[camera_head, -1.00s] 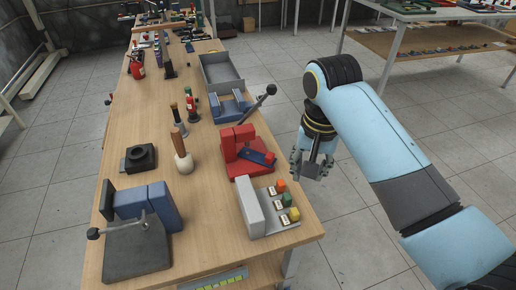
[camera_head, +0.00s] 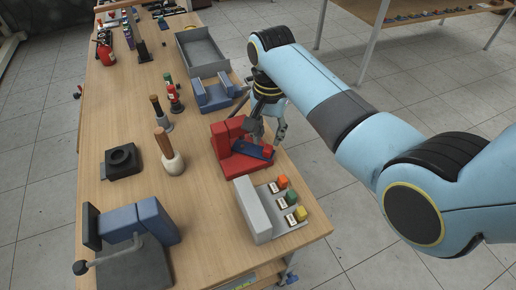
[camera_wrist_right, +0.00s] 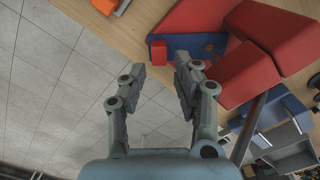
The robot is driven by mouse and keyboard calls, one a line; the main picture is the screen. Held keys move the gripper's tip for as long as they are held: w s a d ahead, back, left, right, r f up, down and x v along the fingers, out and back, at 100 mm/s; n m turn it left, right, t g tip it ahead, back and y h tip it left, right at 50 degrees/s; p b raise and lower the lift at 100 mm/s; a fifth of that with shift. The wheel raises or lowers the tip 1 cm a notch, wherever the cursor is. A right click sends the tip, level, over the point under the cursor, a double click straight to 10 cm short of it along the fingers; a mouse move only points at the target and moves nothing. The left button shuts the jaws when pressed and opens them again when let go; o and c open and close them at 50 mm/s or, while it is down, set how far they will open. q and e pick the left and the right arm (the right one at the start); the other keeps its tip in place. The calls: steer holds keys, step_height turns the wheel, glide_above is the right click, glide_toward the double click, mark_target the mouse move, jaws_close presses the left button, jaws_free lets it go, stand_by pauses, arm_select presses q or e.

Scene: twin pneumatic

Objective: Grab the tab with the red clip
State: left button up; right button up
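A red vise-like fixture (camera_head: 226,149) stands near the right edge of the table. A flat blue tab (camera_head: 254,149) lies at it. In the right wrist view, the blue tab (camera_wrist_right: 200,44) sits between red blocks of the fixture (camera_wrist_right: 245,73). A small red clip (camera_wrist_right: 158,52) is at the tab's near end. My right gripper (camera_head: 270,128) is beside the fixture, at the table edge. In the wrist view its two fingers (camera_wrist_right: 160,76) are spread, with the clip ahead of the gap and nothing between them. My left gripper is not in view.
A grey button box (camera_head: 257,212) with orange, green and yellow buttons stands in front of the fixture. A blue holder (camera_head: 213,97) and a grey tray (camera_head: 200,52) are behind it. A wooden-handled tool (camera_head: 168,155) stands to the left. Open floor lies right of the table.

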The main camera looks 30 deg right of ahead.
mark_target(268, 148)
step_height(268, 148, down, 5)
steer(key=shift+r, duration=0.1)
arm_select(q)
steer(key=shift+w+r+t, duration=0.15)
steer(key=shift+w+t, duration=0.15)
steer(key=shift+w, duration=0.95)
arm_select(e)
steer(key=shift+s, duration=0.1)
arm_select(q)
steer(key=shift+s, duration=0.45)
arm_select(e)
jaws_close()
